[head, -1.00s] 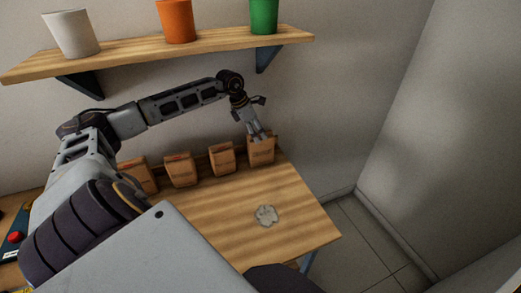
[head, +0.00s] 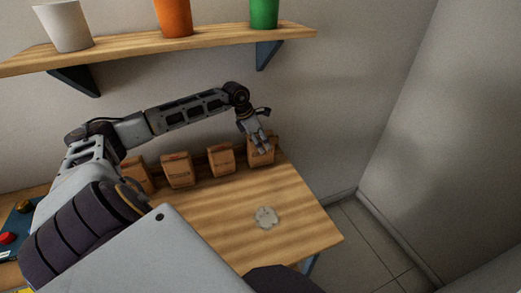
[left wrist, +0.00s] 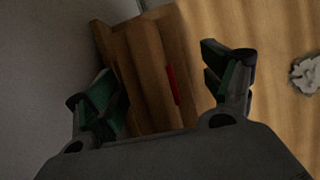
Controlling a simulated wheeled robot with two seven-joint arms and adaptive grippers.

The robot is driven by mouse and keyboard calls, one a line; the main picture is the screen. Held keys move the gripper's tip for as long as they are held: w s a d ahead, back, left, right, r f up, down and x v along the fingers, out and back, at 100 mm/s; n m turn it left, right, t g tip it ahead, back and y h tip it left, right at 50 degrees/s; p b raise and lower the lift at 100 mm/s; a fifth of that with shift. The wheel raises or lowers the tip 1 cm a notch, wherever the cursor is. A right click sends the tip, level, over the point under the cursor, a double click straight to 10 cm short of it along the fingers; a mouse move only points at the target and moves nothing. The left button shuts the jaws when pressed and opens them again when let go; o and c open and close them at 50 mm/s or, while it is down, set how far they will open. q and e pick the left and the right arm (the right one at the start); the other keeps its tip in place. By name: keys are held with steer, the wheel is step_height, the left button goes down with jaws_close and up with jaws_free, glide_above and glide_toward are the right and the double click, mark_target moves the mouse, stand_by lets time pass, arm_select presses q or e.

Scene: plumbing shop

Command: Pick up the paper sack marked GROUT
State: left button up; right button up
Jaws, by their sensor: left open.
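Several brown paper sacks stand in a row along the back of the wooden bench. From left to right these include a left sack (head: 137,174), a second sack (head: 177,170), a third sack (head: 221,160) and a right-end sack (head: 264,157). Their print is too small to read, so I cannot tell which is marked GROUT. My left gripper (head: 262,146) is open in front of the right-end sack and partly hides it. In the left wrist view a sack (left wrist: 150,75) with a red stripe lies between and beyond the open fingers (left wrist: 160,76). Contact is not visible. My right gripper is out of view.
A crumpled pale scrap (head: 266,217) lies on the bench (head: 225,235), whose front is otherwise clear. A shelf (head: 130,54) above carries a white cup (head: 66,28), an orange cup (head: 173,18) and a green cup (head: 264,14). Walls close the back and right.

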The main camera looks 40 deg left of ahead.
arm_select(q)
jaws_close()
steer(key=shift+w+r, duration=0.1)
stand_by(0.6)
steer(key=shift+r, duration=0.1)
steer(key=shift+w+a+r, duration=0.1)
steer(key=shift+r, duration=4.8)
